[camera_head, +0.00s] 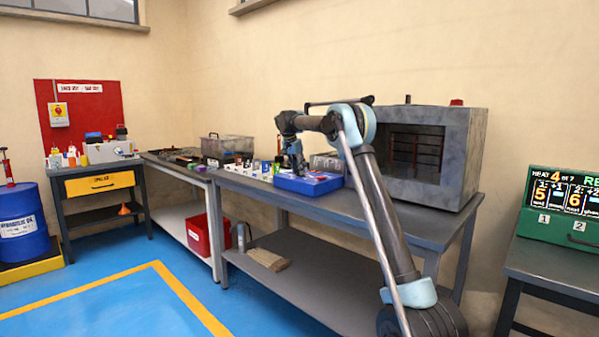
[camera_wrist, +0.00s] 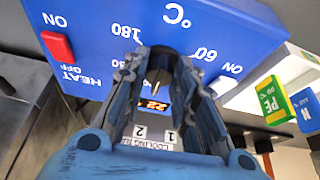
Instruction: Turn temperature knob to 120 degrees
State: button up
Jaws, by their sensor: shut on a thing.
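The blue control box (camera_head: 312,184) stands on the grey bench, and its printed face (camera_wrist: 235,38) fills the upper wrist view. The print appears upside down there: °C, 60, 180, HEAT, ON and OFF are readable. The dark temperature knob (camera_wrist: 157,63) sits between the finger ends and is partly hidden; a thin pale line shows on it. My gripper (camera_wrist: 160,72) is shut on the knob, with a ridged finger on each side. In the head view my gripper (camera_head: 297,168) points down at the box. The 120 mark is not readable.
A red switch (camera_wrist: 57,46) sits beside HEAT. An orange-lit display (camera_wrist: 155,104) and a COOLING label (camera_wrist: 154,143) show between the fingers. A green PE box (camera_wrist: 274,103) stands beside the control box. A grey oven (camera_head: 432,150) stands on the bench at right.

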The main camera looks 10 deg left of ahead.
jog(key=shift+m, duration=0.3)
jog(key=o, duration=1.1)
jog(key=v, duration=1.1)
jog(key=shift+a+r, duration=0.25)
jog(key=shift+r, duration=0.1)
